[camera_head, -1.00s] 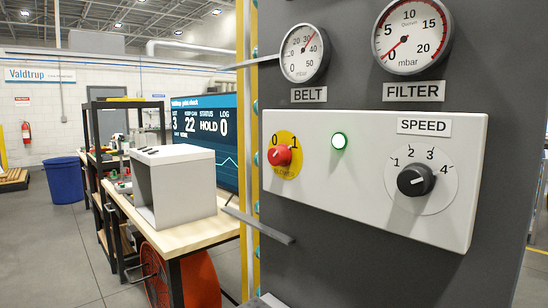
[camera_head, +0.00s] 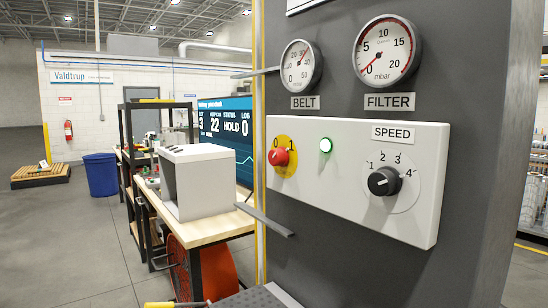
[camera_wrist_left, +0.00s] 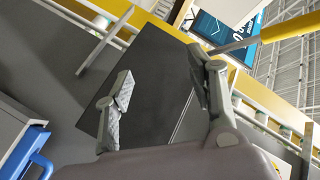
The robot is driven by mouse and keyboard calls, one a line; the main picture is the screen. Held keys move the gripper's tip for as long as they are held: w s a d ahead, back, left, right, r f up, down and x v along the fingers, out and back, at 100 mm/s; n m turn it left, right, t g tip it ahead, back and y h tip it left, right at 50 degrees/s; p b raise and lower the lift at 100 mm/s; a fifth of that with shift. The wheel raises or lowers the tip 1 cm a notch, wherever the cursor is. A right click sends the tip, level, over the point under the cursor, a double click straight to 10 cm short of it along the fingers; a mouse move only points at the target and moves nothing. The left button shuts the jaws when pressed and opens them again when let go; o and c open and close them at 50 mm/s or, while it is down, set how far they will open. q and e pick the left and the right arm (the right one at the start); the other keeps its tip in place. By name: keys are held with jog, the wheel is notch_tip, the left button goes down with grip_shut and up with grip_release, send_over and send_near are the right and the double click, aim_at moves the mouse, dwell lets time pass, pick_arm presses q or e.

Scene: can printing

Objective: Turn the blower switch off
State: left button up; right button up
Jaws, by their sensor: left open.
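The blower switch is likely the red knob (camera_head: 278,157) on a yellow disc marked 0 and 1, at the left end of a white control box (camera_head: 345,205). The small lettering under it is unreadable, and its exact setting is too small to tell. A lit green lamp (camera_head: 326,145) sits to its right. My left gripper (camera_wrist_left: 165,92) shows in the left wrist view, its two grey fingers spread apart with nothing between them. The red knob is not seen in that view. Neither gripper shows in the head view.
A black SPEED dial (camera_head: 384,181) sits right of the lamp. BELT (camera_head: 301,66) and FILTER (camera_head: 386,51) gauges are above. A grey bar (camera_head: 262,219) juts out at the panel's left edge. A wooden bench (camera_head: 215,231) with a grey box stands further left.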

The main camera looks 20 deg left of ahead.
aim_at(272, 157)
pick_arm(q)
jog(key=w+d+r+n+h, duration=0.1)
jog(key=d+r+n+h, duration=0.1)
jog(key=r+n+h, duration=0.8)
jog(key=d+r+n+h, duration=0.2)
jog(key=r+n+h, duration=0.1)
jog(key=r+n, duration=1.2)
jog(key=w+d+r+n+h, duration=0.1)
jog(key=d+r+n+h, duration=0.2)
jog(key=r+n+h, duration=0.95)
jog(key=a+r+m+g+y, duration=0.1)
jog(key=a+r+m+y, duration=0.5)
jog(key=y, duration=0.5)
jog(key=shift+h, duration=0.25)
jog(key=p+x, duration=0.2)
jog(key=x, duration=0.3)
jog(key=p+x, duration=0.2)
jog(key=x, duration=0.3)
jog(key=f+p+x, duration=0.1)
jog(key=p+x, duration=0.1)
jog(key=x, duration=0.3)
jog(key=shift+w, duration=0.35)
jog(key=shift+w+d+f+p, duration=0.15)
jog(key=shift+w+d+p, duration=0.15)
jog(key=shift+w, duration=0.1)
jog(key=shift+c, duration=0.5)
